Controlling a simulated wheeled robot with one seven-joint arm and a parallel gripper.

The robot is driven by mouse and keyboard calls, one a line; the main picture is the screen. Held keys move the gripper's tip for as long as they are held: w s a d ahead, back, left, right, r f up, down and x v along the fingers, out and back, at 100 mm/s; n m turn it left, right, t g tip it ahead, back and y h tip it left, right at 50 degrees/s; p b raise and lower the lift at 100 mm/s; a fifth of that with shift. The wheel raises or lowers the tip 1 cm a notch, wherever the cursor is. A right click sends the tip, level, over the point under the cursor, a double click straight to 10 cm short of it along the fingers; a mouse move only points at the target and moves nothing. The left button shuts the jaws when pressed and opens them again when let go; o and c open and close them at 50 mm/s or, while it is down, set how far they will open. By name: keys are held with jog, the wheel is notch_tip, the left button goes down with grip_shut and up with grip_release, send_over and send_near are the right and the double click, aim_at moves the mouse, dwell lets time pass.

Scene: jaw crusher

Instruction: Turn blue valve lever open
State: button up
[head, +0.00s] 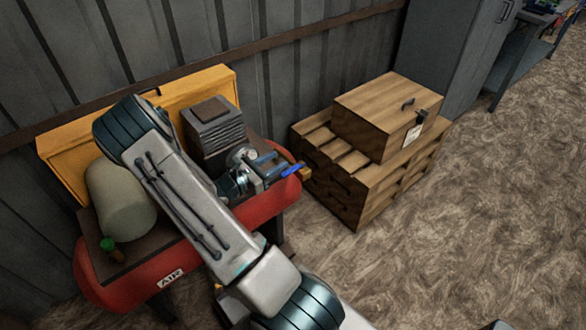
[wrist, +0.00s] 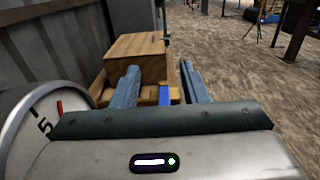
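The blue valve lever (head: 291,170) is at the right end of the red air compressor (head: 140,283), beside a brass-coloured fitting (head: 305,173). In the wrist view the blue lever (wrist: 164,96) shows between the two finger lines, nearer the right finger. My gripper (head: 274,164) is open, with its fingers pointing at the lever from the left. In the wrist view my gripper (wrist: 158,72) has a clear gap between its fingers and holds nothing. I cannot tell whether a finger touches the lever. The lower part of the lever and valve is hidden behind my gripper body.
A round gauge (wrist: 42,115) stands close at the left of the wrist view. The compressor carries a beige tank-like part (head: 118,200) and a finned block (head: 214,128). A wooden box (head: 385,110) on a wooden crate (head: 350,200) stands beyond. The floor at right is clear.

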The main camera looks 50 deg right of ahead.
send_near(304, 162)
jog(key=d+p, duration=0.1)
jog(key=d, duration=0.1)
jog(key=d+p, duration=0.1)
jog(key=d, duration=0.2)
jog(key=shift+s+d+f, duration=0.15)
jog(key=shift+d, duration=0.2)
grip_shut()
